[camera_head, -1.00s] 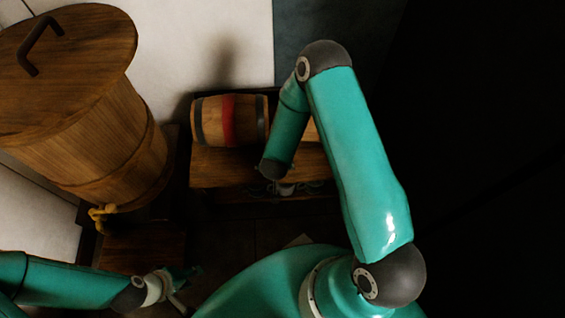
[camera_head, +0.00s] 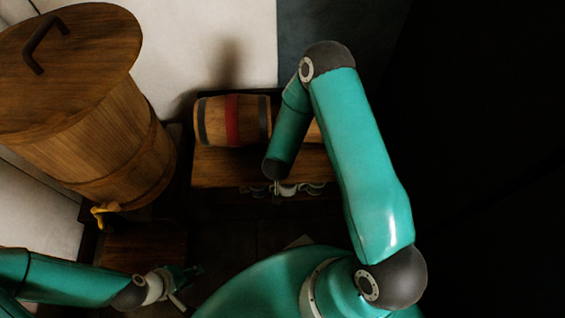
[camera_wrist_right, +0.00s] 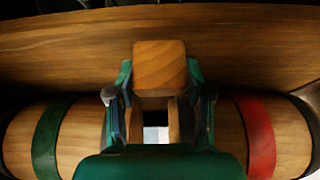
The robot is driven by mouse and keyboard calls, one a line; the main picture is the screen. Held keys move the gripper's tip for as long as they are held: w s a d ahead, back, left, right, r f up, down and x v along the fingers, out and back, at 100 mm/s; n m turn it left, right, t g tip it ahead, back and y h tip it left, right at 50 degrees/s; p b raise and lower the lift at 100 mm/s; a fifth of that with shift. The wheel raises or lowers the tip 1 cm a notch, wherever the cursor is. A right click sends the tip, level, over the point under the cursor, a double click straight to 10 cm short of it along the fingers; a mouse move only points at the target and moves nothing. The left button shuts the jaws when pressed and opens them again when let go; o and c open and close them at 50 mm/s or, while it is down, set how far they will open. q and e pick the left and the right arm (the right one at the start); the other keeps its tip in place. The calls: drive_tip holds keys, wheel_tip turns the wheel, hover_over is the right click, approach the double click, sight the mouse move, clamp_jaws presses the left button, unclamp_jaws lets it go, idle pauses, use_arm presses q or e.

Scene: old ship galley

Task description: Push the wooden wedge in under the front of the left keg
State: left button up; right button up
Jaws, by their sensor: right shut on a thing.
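The left keg (camera_head: 248,120), with a red band and dark end hoops, lies on its side on a wooden shelf (camera_head: 225,170). In the right wrist view the red-banded keg (camera_wrist_right: 285,130) is at the lower right. My right gripper (camera_wrist_right: 159,78) is shut on the wooden wedge (camera_wrist_right: 160,62), a pale block between its fingers. In the head view my right arm hides the wedge. I cannot tell whether the wedge touches the keg. My left gripper (camera_head: 183,287) is open and empty at the lower left, away from the kegs.
A second keg with a green band (camera_wrist_right: 48,140) lies beside the first; my right arm mostly covers it in the head view. A large lidded wooden barrel (camera_head: 100,130) with a yellow tap (camera_head: 103,212) stands at the left. Small grey items (camera_head: 315,189) show at the shelf's front edge.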

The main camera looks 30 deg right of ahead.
drive_tip(key=shift+w+r+p, duration=0.1)
drive_tip(key=shift+r+p, duration=1.45)
drive_tip(key=shift+r, duration=0.4)
